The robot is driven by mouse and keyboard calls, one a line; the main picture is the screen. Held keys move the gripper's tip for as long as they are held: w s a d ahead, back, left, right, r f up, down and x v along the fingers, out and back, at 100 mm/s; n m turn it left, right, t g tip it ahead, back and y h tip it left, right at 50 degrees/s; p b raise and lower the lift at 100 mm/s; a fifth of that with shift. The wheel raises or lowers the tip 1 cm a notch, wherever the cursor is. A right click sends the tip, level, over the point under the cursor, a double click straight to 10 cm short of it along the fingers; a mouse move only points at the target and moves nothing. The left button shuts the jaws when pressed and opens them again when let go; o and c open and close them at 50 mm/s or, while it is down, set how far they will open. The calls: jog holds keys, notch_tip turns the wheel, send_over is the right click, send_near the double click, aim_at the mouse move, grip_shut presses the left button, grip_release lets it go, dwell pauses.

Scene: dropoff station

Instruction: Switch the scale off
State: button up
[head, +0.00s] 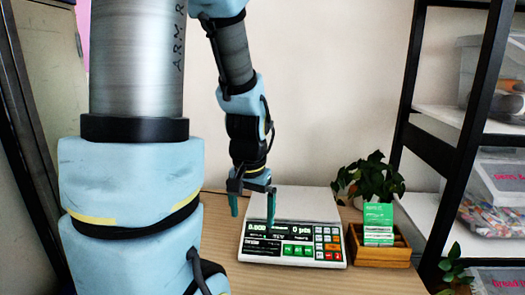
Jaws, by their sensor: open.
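A white and grey scale (305,204) stands on the wooden table. Its dark display is lit and reads 0.000 and 0 pts. Its front panel has green, orange and red keys on the right; the key labels are too small to read. No load shows on the visible part of its platform. My gripper (252,212) is open and points down at the scale's left side. One finger is left of the scale, and the other overlaps its display in the picture. I cannot tell whether it touches the scale.
A wooden tray (383,257) with a green and white card box (378,222) stands right of the scale, with a leafy plant (368,180) behind. A black-framed shelf (440,150) with clear bins is at the right. The table front (320,282) is clear.

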jog(key=a+n, duration=0.1)
jog(key=s+a+n, duration=0.2)
jog(key=a, duration=0.1)
jog(key=shift+s+a+r, duration=0.1)
jog(key=shift+s+r, duration=0.05)
jog(key=shift+r, duration=0.1)
grip_shut()
dwell(0.6)
dwell(0.9)
